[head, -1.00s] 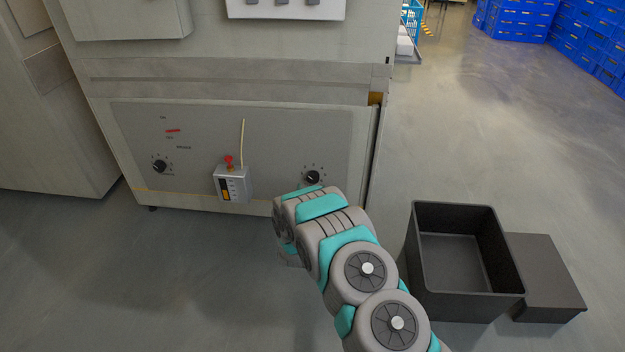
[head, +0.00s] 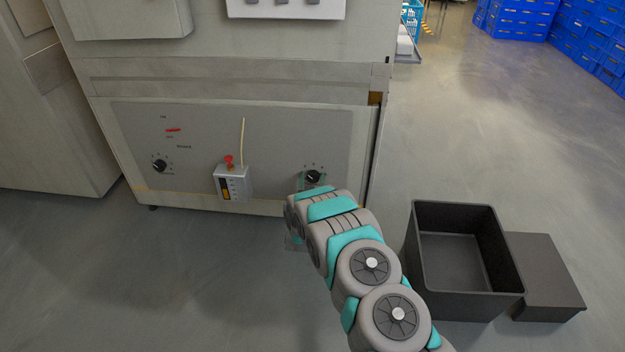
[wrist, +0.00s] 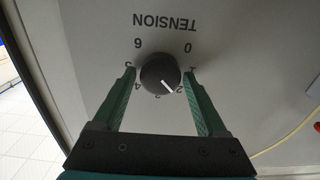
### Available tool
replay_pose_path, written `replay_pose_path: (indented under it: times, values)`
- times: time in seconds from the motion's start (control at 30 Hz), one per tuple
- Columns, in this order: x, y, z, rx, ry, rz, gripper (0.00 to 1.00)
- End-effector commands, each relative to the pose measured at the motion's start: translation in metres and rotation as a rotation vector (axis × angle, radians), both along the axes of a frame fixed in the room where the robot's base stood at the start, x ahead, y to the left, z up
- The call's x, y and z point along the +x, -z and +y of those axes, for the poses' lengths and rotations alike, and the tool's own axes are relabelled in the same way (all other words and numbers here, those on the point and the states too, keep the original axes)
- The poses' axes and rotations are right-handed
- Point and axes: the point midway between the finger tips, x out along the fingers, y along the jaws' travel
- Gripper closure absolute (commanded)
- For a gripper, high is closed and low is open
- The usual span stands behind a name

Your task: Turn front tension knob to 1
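The tension knob (wrist: 160,73) is a round black dial with a white pointer line, below the word TENSION, which appears upside down in the wrist view. Numbers 0 to 6 ring it. The pointer is close to the 2, on the side toward 3. In the head view the knob (head: 313,177) is at the lower right of the grey panel, just beyond my arm. My gripper (wrist: 159,72) is open, with one green finger on each side of the knob. Narrow gaps seem to show beside it, so contact is not clear. My arm mostly hides the gripper in the head view.
A second black knob (head: 159,166) and a red switch mark (head: 173,130) are at the panel's left. A small box with a red button (head: 233,184) sticks out left of my arm. A black open bin (head: 462,262) and dark block (head: 545,275) stand on the floor at right.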

Motion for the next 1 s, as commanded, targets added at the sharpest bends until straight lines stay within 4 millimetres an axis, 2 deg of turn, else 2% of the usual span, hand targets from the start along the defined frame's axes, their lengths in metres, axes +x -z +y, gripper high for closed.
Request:
replay_pose_path:
  times: [0.07,0.6,1.0]
  values:
    - [-0.0001,0.0001,0.0,0.0,0.0,0.0,0.35]
    - [-0.0002,0.0003,-0.0001,0.0,0.0,0.001,0.96]
    - [-0.0002,0.0015,0.0005,-0.078,0.0,0.007,0.97]
